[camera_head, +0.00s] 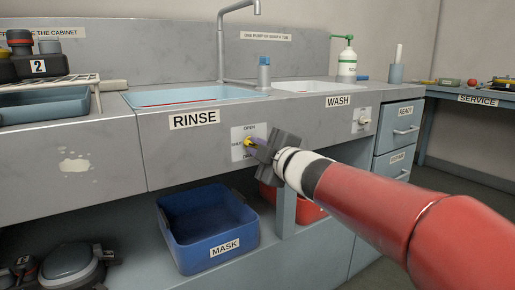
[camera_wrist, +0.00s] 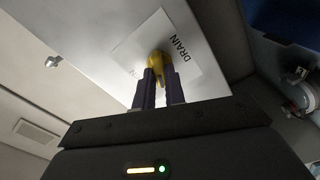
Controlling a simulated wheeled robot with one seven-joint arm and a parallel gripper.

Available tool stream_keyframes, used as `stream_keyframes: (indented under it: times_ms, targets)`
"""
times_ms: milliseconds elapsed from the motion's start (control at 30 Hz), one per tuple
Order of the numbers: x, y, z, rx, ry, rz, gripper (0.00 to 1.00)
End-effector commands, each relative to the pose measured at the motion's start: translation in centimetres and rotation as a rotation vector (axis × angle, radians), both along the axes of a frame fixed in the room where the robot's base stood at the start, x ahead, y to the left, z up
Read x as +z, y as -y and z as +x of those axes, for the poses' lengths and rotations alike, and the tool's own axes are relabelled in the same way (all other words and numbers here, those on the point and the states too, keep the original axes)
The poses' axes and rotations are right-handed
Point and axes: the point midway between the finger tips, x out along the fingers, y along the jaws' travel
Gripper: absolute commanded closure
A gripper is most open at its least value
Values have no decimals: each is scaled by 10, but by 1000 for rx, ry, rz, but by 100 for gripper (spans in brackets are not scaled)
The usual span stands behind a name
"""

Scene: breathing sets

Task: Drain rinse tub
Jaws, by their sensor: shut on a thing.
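The rinse tub (camera_head: 215,93) is a light blue basin set in the grey counter, above the RINSE label (camera_head: 194,119). A white valve plate (camera_head: 237,150) on the counter front carries the words OPEN and DRAIN. The yellow drain handle (camera_head: 248,142) stands on this plate. My gripper (camera_head: 255,144) is shut on the handle from the right. In the wrist view the dark fingers of my gripper (camera_wrist: 159,88) hold the yellow handle (camera_wrist: 158,60) close to the plate (camera_wrist: 150,50). The fingers partly hide the handle, so I cannot tell its exact setting. The tub's water level is unclear.
A blue MASK bin (camera_head: 208,232) and a red bin (camera_head: 306,208) stand below the counter. The wash basin (camera_head: 305,86) and a second valve plate (camera_head: 362,119) are to the right. Drawers (camera_head: 397,131) stand beyond. A tall faucet (camera_head: 221,45) rises behind the tubs.

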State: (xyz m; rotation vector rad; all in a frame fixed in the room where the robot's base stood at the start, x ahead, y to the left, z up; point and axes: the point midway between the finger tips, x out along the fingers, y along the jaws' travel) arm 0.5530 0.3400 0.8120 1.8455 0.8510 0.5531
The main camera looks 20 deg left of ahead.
Motion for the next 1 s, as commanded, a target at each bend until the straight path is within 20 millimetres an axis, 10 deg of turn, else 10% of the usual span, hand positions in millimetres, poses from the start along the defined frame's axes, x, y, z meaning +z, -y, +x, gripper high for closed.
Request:
stream_keyframes:
  times_ms: [133, 300, 1000]
  targets:
    - [-1, 0, 0, 0, -3, -2, 100]
    - [-1, 0, 0, 1, -2, -1, 66]
    - [1, 47, -40, -2, -1, 1, 66]
